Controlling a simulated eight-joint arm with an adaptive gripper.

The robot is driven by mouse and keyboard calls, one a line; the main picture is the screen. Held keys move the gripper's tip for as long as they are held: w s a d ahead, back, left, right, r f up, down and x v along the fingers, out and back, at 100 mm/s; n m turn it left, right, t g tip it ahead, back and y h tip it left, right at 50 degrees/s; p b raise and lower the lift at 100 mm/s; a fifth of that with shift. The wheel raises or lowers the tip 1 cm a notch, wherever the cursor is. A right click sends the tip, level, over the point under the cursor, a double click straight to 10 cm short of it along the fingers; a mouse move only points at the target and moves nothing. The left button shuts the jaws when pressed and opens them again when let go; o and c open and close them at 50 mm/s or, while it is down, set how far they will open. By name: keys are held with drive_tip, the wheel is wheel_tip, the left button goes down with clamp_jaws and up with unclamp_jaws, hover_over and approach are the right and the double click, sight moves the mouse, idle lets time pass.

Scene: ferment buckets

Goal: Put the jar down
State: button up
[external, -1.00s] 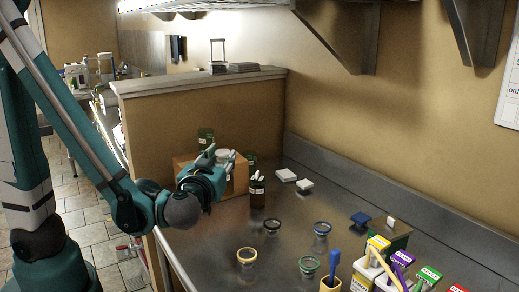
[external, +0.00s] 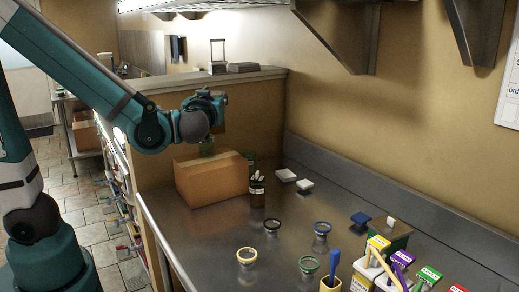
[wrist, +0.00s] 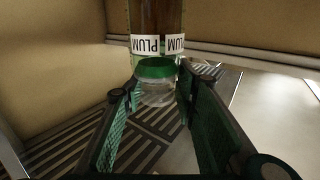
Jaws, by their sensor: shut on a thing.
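My gripper (wrist: 158,92) is shut on the jar. In the wrist view the jar (wrist: 155,92) shows between the fingers as clear glass with a green band or lid. A brown vessel with PLUM labels (wrist: 155,20) shows directly beyond it; I cannot tell whether the two are joined. In the external view my gripper (external: 210,105) is raised over the far left of the counter, above and behind the cardboard box (external: 210,180). A small greenish shape shows below it, partly hidden by the box.
The steel counter (external: 215,225) holds a dark container with white-topped items (external: 257,190), white blocks (external: 286,175) and glass cups with coloured rims (external: 247,257). Colourful labelled boxes (external: 378,245) stand front right. A partition wall (external: 255,110) rises close behind my gripper.

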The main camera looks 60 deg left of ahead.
drive_tip(key=a+r+p, duration=0.1)
drive_tip(key=a+r, duration=0.4)
drive_tip(key=a, duration=0.1)
drive_tip(key=shift+r+g+p, duration=0.2)
drive_tip(key=shift+g+p, duration=0.1)
drive_tip(key=shift+w+f, duration=0.1)
drive_tip(key=shift+f, duration=0.05)
wheel_tip(320, 180, down, 14)
drive_tip(key=b, duration=0.3)
idle(0.4)
drive_tip(key=shift+f, duration=0.1)
drive_tip(key=shift+f+b, duration=0.7)
drive_tip(key=shift+f, duration=1.25)
drive_tip(key=o, duration=1.3)
drive_tip(key=shift+r, duration=0.25)
